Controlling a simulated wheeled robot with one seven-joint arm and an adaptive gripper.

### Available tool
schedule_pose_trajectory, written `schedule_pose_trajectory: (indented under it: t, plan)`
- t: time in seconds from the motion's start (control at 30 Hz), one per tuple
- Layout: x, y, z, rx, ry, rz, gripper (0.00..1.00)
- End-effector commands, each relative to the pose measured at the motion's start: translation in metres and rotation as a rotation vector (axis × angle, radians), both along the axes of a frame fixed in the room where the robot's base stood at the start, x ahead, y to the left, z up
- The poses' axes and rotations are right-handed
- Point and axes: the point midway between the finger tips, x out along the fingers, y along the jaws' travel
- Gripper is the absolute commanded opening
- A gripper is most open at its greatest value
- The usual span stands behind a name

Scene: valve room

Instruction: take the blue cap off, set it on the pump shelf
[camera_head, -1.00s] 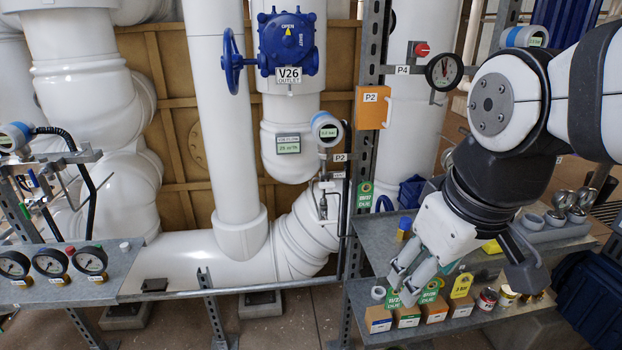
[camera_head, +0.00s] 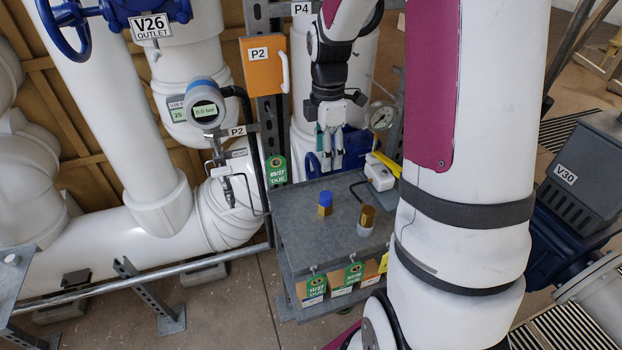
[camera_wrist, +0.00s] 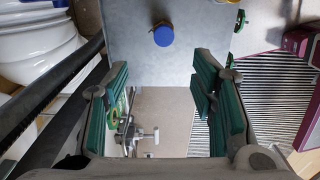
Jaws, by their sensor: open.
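The blue cap (camera_head: 325,197) sits on a short brass fitting (camera_head: 325,210) that stands upright on a grey metal shelf (camera_head: 293,228). The blue cap also shows from above in the wrist view (camera_wrist: 163,36), beyond my fingertips. My gripper (camera_head: 331,164) points down near the back edge of the shelf, behind the blue cap and apart from it. Its green-padded fingers are spread with nothing between them in the wrist view (camera_wrist: 160,100). I cannot tell which shelf is the pump shelf.
A brass piece with a pale base (camera_head: 366,219) stands right of the cap. A gauge (camera_head: 380,117) and a white block with a yellow tag (camera_head: 379,172) are near my gripper. An orange P2 box (camera_head: 266,64) is at left. Tagged boxes (camera_head: 340,285) sit below. The shelf's front left is clear.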

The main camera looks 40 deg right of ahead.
Motion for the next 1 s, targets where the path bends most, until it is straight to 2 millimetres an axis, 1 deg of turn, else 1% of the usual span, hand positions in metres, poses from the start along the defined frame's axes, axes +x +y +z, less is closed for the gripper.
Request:
schedule_pose_trajectory:
  t: [0.17, 0.3, 0.4, 0.5, 0.67, 0.87, 1.0]
  plan:
    - [-0.001, 0.0, -0.026, 0.002, 0.005, 0.005, 0.52]
    - [-0.001, 0.0, -0.053, 0.003, 0.005, 0.004, 0.52]
    - [-0.001, 0.0, -0.069, 0.001, 0.004, 0.003, 0.52]
    - [-0.001, 0.0, -0.079, 0.001, 0.002, 0.003, 0.52]
    - [-0.002, 0.001, -0.087, 0.001, 0.002, 0.003, 0.52]
    - [-0.008, 0.003, -0.114, 0.001, 0.005, 0.004, 0.52]
    - [-0.007, 0.003, -0.13, 0.001, 0.003, 0.002, 0.52]
